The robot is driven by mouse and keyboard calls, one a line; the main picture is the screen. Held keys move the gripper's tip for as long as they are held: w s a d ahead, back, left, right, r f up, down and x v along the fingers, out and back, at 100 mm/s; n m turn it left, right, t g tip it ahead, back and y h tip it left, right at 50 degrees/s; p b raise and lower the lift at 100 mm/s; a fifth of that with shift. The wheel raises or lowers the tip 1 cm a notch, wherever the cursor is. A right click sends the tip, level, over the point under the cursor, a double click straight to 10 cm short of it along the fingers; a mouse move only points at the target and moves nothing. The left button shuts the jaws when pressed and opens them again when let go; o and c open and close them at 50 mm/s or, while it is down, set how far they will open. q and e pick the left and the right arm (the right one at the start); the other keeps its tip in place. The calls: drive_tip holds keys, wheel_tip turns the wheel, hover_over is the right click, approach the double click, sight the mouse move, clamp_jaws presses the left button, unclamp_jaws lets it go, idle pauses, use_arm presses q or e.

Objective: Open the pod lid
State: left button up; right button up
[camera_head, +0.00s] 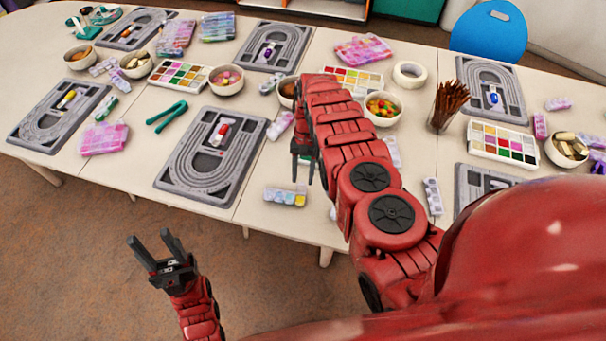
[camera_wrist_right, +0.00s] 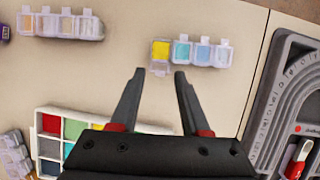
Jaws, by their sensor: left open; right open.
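A clear pod strip (camera_head: 286,196) with several coloured cells lies near the table's front edge. In the right wrist view, the pod strip (camera_wrist_right: 203,54) has a yellow cell at its left end and blue-toned cells beside it. The yellow cell looks brighter, and a clear flap sticks out on its near side; I cannot tell for sure whether its lid is open. My right gripper (camera_wrist_right: 159,73) is open and empty, its fingertips on either side of that flap in the picture; contact is unclear. My left gripper (camera_head: 152,243) is open and empty, off the table's front.
A grey bead board (camera_head: 172,178) with a red-capped item lies left of the pod. A green tweezer-like tool (camera_head: 167,116) and a pink box (camera_head: 103,138) are further left. A paint-like colour tray (camera_wrist_right: 45,128) and another clear strip (camera_wrist_right: 62,24) show in the wrist view.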

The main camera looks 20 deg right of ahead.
clamp_jaws()
drive_tip(key=p, duration=0.3)
drive_tip(key=s+r+t+p, duration=0.1)
drive_tip(key=p, duration=0.3)
drive_tip(key=shift+a+h+p, duration=0.25)
drive_tip(key=shift+h+p, duration=0.05)
drive_tip(key=shift+h, duration=0.1)
drive_tip(key=shift+s+a+f+t+h+p, duration=0.2)
drive_tip(key=shift+t+h+p, duration=0.1)
drive_tip(key=shift+t+p, duration=0.3)
drive_tip(key=shift+d+f, duration=0.1)
unclamp_jaws()
drive_tip(key=shift+w, duration=0.1)
